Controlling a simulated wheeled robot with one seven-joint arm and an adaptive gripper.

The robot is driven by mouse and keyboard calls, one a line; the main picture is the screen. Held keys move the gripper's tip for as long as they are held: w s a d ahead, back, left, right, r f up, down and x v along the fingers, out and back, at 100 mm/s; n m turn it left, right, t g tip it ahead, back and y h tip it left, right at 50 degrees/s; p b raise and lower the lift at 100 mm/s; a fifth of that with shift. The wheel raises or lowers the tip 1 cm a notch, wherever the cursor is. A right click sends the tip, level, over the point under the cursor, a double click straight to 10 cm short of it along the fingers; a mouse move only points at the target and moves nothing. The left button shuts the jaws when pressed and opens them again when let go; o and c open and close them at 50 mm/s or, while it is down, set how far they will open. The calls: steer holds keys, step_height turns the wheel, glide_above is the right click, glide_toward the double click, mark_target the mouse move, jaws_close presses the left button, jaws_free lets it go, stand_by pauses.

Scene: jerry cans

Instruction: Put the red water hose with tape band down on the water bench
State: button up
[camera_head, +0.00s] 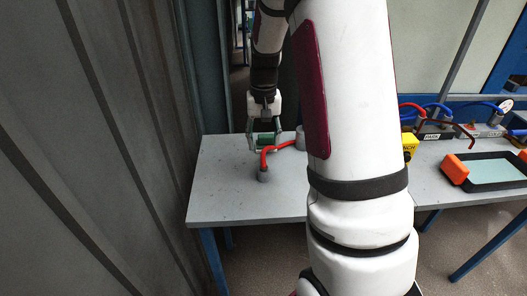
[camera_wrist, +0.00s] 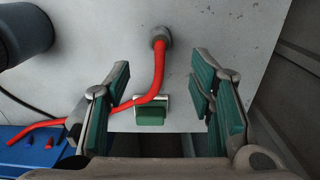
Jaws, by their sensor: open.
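The red hose (camera_head: 283,146) lies at the left part of the grey water bench (camera_head: 226,198), with a grey end fitting (camera_head: 263,175) at its near end. In the wrist view the red hose (camera_wrist: 157,72) bends from the grey fitting (camera_wrist: 161,39) toward the lower left. I cannot make out a tape band. My gripper (camera_head: 264,143) is low over the bench at the hose. In the wrist view my gripper (camera_wrist: 161,75) is open, its green-padded fingers spread on either side of the hose. I cannot tell whether a finger touches it.
A small green block (camera_wrist: 150,115) shows beside the hose. A dark cylinder (camera_wrist: 24,34) and a blue item (camera_wrist: 35,152) are at the left of the wrist view. A black-rimmed tray (camera_head: 494,184) and yellow box (camera_head: 410,143) are at right. The bench's left front is clear.

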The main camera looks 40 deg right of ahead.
steer(key=s+a+r+n+t, duration=0.25)
steer(key=s+a+r, duration=0.55)
steer(key=a+r, duration=0.45)
steer(key=s+a+r+n+t, duration=0.1)
steer(key=s+a+n, duration=0.1)
steer(key=s, duration=0.5)
steer(key=s+a+r+n+t, duration=0.1)
steer(key=s+a+r+n, duration=0.1)
steer(key=s+a, duration=0.3)
steer(key=s, duration=0.2)
steer(key=shift+s+a+r, duration=0.15)
steer(key=shift+s, duration=0.2)
